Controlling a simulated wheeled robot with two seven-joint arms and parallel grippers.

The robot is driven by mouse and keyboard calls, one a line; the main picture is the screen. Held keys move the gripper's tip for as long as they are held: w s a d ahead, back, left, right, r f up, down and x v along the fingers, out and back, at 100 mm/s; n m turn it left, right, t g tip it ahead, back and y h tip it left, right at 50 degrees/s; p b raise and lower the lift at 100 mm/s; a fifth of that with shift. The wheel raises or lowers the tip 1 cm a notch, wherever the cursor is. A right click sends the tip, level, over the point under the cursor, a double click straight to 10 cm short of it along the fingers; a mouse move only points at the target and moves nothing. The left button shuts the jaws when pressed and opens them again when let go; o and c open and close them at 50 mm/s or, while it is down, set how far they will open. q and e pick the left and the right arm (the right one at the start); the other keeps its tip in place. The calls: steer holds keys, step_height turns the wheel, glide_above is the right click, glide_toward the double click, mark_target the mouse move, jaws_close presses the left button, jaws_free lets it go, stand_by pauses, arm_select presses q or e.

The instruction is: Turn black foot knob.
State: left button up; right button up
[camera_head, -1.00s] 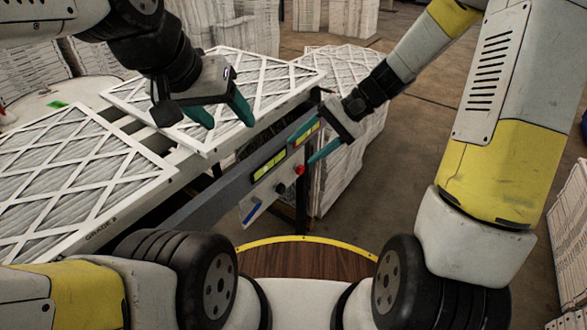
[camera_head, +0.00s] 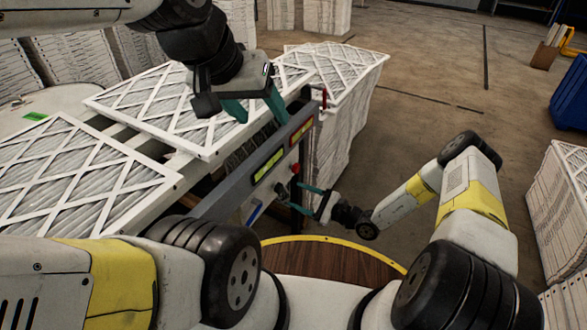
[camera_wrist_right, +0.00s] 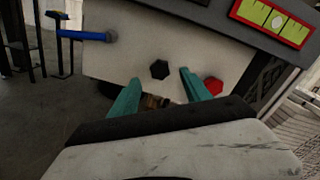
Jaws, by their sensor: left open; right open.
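The black foot knob (camera_wrist_right: 159,69) is a small dark hexagonal knob on a pale panel in the right wrist view. My right gripper (camera_wrist_right: 160,79) is open, with one teal finger to each side of the knob in that picture; I cannot tell whether either touches it. In the head view my right gripper (camera_head: 303,200) is low at the panel's right end. My left gripper (camera_head: 263,119) is open and empty, above the filters and the machine's grey rail.
A red knob (camera_wrist_right: 213,86) sits close right of the right finger. A blue handle (camera_wrist_right: 88,36) is on the panel's left, and a yellow-green label (camera_wrist_right: 273,22) is above. White pleated filters (camera_head: 75,175) lie on the machine. Stacked filters (camera_head: 345,110) stand behind.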

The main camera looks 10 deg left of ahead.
mark_target(281, 190)
steer(key=x, duration=0.7)
steer(key=shift+w+a+f, duration=0.2)
steer(key=shift+a+f, duration=0.05)
steer(key=shift+a, duration=0.1)
jaws_close()
